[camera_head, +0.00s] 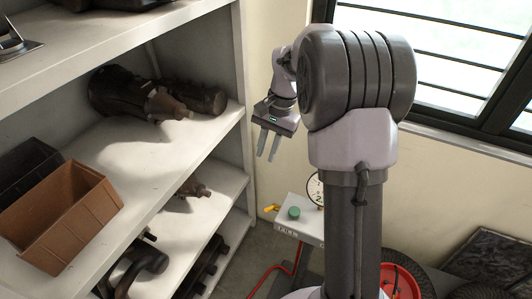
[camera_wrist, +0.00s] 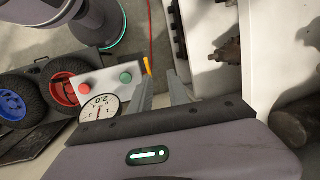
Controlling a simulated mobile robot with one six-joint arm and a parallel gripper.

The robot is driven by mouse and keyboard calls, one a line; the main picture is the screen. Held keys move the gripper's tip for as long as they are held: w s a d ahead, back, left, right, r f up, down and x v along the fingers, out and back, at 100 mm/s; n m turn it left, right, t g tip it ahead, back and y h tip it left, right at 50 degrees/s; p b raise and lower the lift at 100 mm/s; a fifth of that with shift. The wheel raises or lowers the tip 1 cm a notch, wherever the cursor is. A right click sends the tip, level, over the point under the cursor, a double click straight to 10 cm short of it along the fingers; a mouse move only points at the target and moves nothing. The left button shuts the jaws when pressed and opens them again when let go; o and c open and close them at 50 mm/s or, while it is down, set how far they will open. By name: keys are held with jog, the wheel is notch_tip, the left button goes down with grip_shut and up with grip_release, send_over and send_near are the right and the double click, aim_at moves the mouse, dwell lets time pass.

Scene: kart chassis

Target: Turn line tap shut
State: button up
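The line tap appears to be the small yellow lever (camera_head: 271,208) at the left edge of a pale panel (camera_head: 305,232) marked FILL. The lever also shows in the wrist view (camera_wrist: 147,66), beside the panel and near my left fingertip. My gripper (camera_head: 267,158) hangs above and apart from the panel in the head view, fingers pointing down. Its two fingers are apart with nothing between them, as the wrist view (camera_wrist: 160,82) also shows. The lever's pivot and exact turn position are too small to tell.
The panel bears a green button (camera_wrist: 126,77), a red button (camera_wrist: 84,88) and a round gauge (camera_wrist: 100,107). A red hose (camera_head: 262,277) runs down to the floor. Shelving (camera_head: 243,100) with metal parts and a brown bin (camera_head: 60,222) stands left. Wheels (camera_wrist: 65,92) lie beside the panel.

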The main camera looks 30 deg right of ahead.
jog(key=shift+s+a+r, duration=0.1)
jog(key=shift+a+r, duration=0.15)
jog(key=shift+r, duration=0.05)
jog(key=shift+h, duration=0.9)
jog(key=d+f, duration=0.1)
jog(key=f, duration=0.2)
jog(key=d+f+b, duration=0.1)
jog(key=d+f, duration=0.1)
jog(key=f, duration=0.2)
jog(key=d+f, duration=0.2)
jog(key=f, duration=0.1)
jog(key=shift+s+d+f, duration=0.1)
jog(key=shift+d+f, duration=0.15)
jog(key=shift+f, duration=0.1)
grip_shut()
jog(key=b, duration=0.6)
send_over(272, 208)
jog(key=f, duration=1.1)
jog(key=shift+d+f, duration=0.1)
jog(key=shift+d, duration=0.1)
jog(key=shift+a+f, duration=0.15)
jog(key=shift+a, duration=0.1)
